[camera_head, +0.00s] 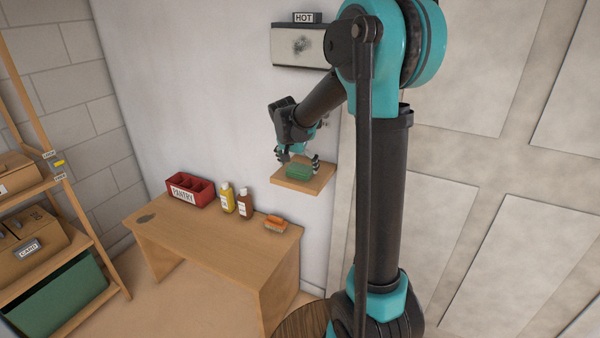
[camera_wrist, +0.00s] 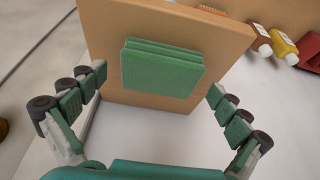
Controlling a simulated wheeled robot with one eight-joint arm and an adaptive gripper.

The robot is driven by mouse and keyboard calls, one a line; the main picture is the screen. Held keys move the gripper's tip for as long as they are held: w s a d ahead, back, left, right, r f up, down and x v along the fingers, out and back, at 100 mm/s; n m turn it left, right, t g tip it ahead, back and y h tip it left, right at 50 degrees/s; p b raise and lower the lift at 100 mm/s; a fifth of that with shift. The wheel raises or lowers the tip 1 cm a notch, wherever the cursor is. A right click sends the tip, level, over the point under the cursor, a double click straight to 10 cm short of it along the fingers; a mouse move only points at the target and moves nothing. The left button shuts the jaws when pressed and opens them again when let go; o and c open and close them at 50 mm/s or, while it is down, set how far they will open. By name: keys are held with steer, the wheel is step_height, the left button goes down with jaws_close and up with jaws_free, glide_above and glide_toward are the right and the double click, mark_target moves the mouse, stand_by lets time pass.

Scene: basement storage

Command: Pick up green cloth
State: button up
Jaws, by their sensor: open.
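The green cloth (camera_head: 299,172) is a folded stack lying on a small wooden wall shelf (camera_head: 318,183). In the wrist view the cloth (camera_wrist: 162,68) shows its folded layers near the middle, on the shelf board (camera_wrist: 222,40). My gripper (camera_head: 299,157) is at the shelf, close to the cloth. In the wrist view my gripper (camera_wrist: 157,95) has its fingers spread wide, one on each side of the cloth, with a gap on both sides. Nothing is held between the fingers.
Below the shelf, a wooden desk (camera_head: 200,232) holds a red PANTRY box (camera_head: 190,189), a yellow bottle (camera_head: 227,197), a brown bottle (camera_head: 244,203) and an orange-brown brush (camera_head: 275,223). A HOT-labelled white box (camera_head: 297,46) is on the wall above. Shelving with boxes stands left.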

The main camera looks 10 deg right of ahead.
mark_target(299, 168)
steer(key=shift+w+f, duration=0.1)
steer(key=shift+f, duration=0.15)
steer(key=shift+c, duration=0.6)
steer(key=c, duration=1)
steer(key=shift+r, duration=0.15)
step_height(299, 168, up, 20)
